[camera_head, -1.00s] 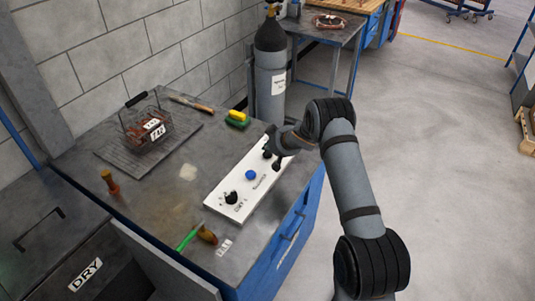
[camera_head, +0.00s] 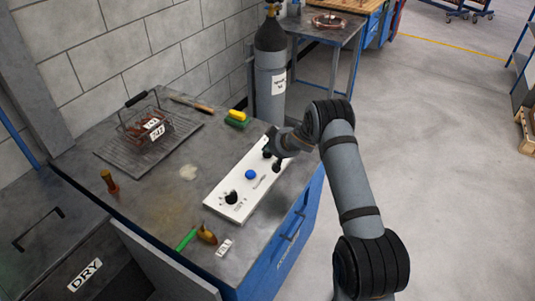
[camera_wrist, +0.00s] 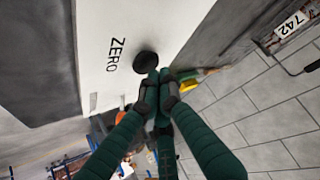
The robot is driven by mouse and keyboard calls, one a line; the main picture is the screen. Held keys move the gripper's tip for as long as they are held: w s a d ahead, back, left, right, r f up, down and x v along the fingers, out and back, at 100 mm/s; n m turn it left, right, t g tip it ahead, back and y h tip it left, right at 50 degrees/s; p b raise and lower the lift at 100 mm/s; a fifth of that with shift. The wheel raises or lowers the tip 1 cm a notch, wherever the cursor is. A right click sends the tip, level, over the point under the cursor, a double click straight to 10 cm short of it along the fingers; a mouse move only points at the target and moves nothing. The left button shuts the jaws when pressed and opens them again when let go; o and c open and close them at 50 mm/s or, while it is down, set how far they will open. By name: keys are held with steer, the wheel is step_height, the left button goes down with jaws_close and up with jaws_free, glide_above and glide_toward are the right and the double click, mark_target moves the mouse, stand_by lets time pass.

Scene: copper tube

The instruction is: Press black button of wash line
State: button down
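A white control panel (camera_head: 222,203) lies on the grey workbench. My gripper (camera_head: 271,157) is over its far end and hides part of it. In the wrist view, a round black button (camera_wrist: 146,63) stands on the panel (camera_wrist: 150,22) beside the word ZERO. My gripper's green fingers (camera_wrist: 156,81) come together, with the dark tips just below and right of this button. Whether they touch it I cannot tell. Nothing shows between the fingers. A blue button (camera_head: 250,174) sits mid-panel, and a black knob (camera_head: 232,197) at the near end.
A wire basket (camera_head: 145,124) with copper-coloured parts and a 742 tag stands on the bench at the back left. A yellow-green sponge or brush (camera_head: 237,118) lies near the panel's far end. A gas cylinder (camera_head: 270,85) stands behind the bench. A green-handled tool (camera_head: 187,239) lies near the front.

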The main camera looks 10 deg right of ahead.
mark_target(268, 155)
steer(key=shift+f+b, duration=0.3)
steer(key=shift+f, duration=0.25)
stand_by(0.7)
steer(key=shift+r, duration=0.1)
steer(key=shift+r+p, duration=0.8)
steer(key=shift+p, duration=0.15)
steer(key=shift+r, duration=0.1)
step_height(268, 155, up, 5)
steer(key=p, duration=0.5)
stand_by(0.4)
